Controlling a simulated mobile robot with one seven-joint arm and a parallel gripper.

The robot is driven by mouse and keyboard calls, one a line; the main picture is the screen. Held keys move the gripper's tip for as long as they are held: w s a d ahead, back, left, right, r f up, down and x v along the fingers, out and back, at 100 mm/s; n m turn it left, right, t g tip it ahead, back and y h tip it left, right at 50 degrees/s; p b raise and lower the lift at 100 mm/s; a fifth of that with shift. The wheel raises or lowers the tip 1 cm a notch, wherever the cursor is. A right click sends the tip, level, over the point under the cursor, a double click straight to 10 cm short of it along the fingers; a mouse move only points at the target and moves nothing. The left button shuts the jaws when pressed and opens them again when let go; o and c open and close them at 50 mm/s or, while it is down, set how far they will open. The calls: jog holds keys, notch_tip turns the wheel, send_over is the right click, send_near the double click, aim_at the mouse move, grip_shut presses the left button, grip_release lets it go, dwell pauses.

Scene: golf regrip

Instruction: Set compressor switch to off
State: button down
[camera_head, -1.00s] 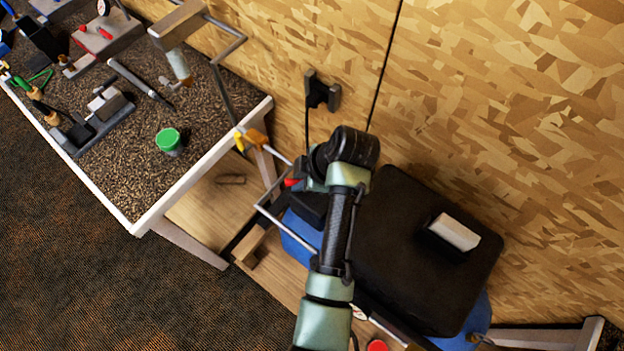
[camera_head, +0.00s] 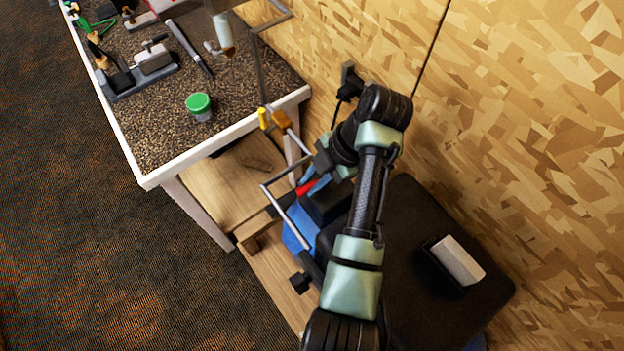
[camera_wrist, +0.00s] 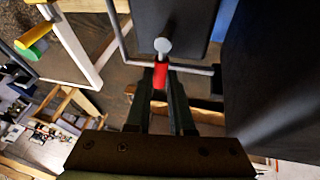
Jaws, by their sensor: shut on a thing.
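The compressor has a blue tank (camera_head: 292,238) and a large black cover (camera_head: 485,300), and stands low beside the workbench. A small red piece (camera_wrist: 161,76), which looks like its switch, shows in the wrist view below a round grey head (camera_wrist: 162,46). My gripper (camera_wrist: 162,84) is shut on this red piece, with one dark finger on each side. In the head view the red piece (camera_head: 307,187) sits by the compressor's black box, beside the grey bar handle. My arm hides part of the compressor, and the switch's setting cannot be read.
The workbench (camera_head: 160,175) at upper left holds tools and a green-lidded jar (camera_head: 199,105). A clamp with an orange handle (camera_head: 281,120) hangs near its corner. A wood-chip wall (camera_head: 540,130) stands close on the right. The dark floor (camera_head: 70,240) at left is clear.

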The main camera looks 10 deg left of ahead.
jog(key=shift+s+d+n+g+b, duration=0.1)
jog(key=shift+d+n+g+b, duration=0.2)
jog(key=shift+n, duration=0.4)
jog(key=shift+a, duration=0.1)
jog(key=c, duration=0.8)
grip_release()
jog(key=shift+r, duration=0.1)
jog(key=p+v, duration=0.6)
jog(key=v, duration=0.6)
jog(key=shift+r+p, duration=0.35)
jog(key=shift+r, duration=0.05)
